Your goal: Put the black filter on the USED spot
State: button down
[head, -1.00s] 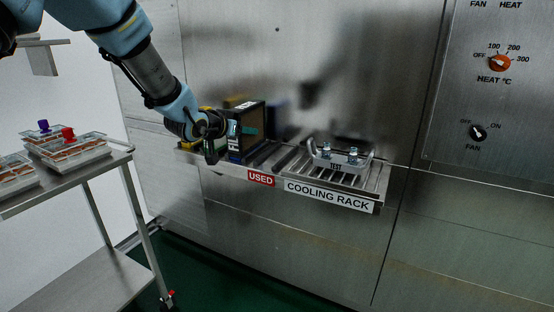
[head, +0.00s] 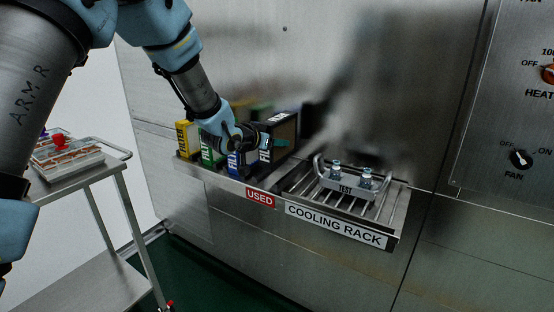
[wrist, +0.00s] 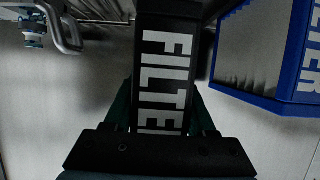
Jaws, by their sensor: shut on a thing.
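The black filter (head: 284,128), a box with a white FILTER label, is held by my gripper (head: 264,142). In the wrist view the black filter (wrist: 165,75) sits between the two fingers of my gripper (wrist: 163,115), its label facing the camera. In the head view it appears raised above the shelf, behind and above the red USED sign (head: 260,198), to the right of the blue filter (head: 240,162). My gripper is shut on its near side. The shelf spot behind the sign is partly hidden.
Green (head: 210,148) and yellow (head: 184,139) filters stand left of the blue filter. A steel wall rises behind. A cart (head: 105,172) with trays stands at left.

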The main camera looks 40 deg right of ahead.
aim_at(275, 158)
jog(key=shift+f+p, duration=0.5)
jog(key=shift+f, duration=2.1)
jog(key=shift+f, duration=0.1)
jog(key=shift+c, duration=1.1)
grip_release()
